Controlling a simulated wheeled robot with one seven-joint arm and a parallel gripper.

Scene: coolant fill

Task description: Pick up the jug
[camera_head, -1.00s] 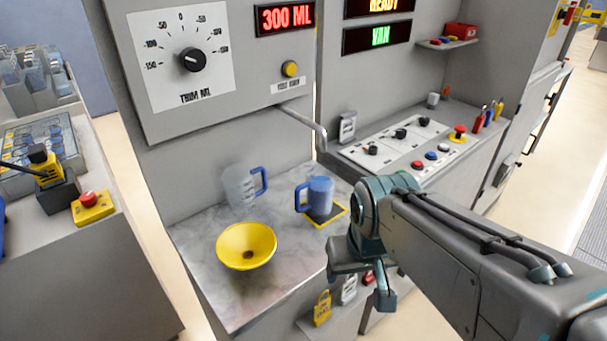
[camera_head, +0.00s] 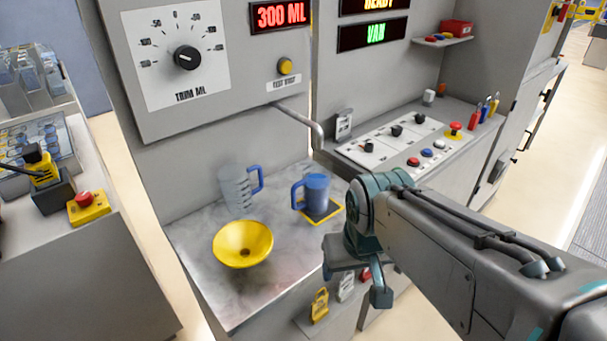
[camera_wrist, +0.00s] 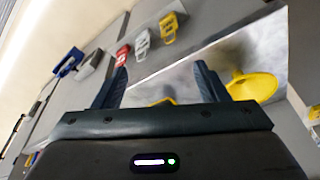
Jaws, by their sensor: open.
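A clear jug (camera_head: 235,191) with a blue handle stands upright at the back left of the grey worktop. A solid blue jug (camera_head: 316,193) with its handle to the left stands on a dark, yellow-edged pad (camera_head: 322,214), right of the clear one. My gripper (camera_head: 354,283) is open and empty at the front right of the worktop, in front of and apart from both jugs. In the wrist view its two dark fingers (camera_wrist: 162,84) are spread apart. A bit of yellow shows between them, but I cannot make out either jug there.
A yellow funnel-shaped bowl (camera_head: 243,244) sits on the worktop, left of my gripper. A bent metal spout (camera_head: 305,121) sticks out above the jugs. A button panel (camera_head: 400,142) stands at right.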

